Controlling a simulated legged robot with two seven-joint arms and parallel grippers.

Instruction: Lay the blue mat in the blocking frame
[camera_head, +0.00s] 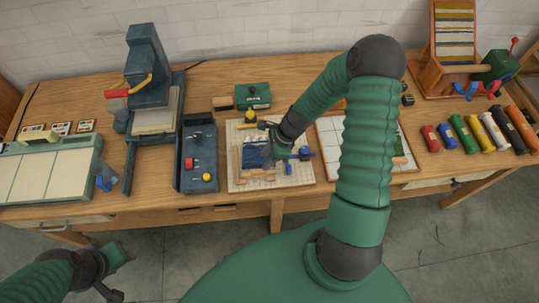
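A small blue mat (256,155) shows at the middle of the table, over a pale gridded board (300,173). Wooden bars (237,164) of what looks like the blocking frame stand at its left and front edges. I cannot tell whether the mat lies flat inside the frame or is held just above it. My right gripper (275,147) is low at the mat's right side; its fingers are too small and partly hidden to read. My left gripper (112,293) is at the lower left, in front of the table and away from the mat; its fingers are unclear.
A dark tray (197,178) with small coloured parts is left of the board, and a press (150,75) beyond it. A green box (253,96) stands behind. A white gridded panel (332,150) is partly behind my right arm. Several coloured rolls (465,134) lie at right.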

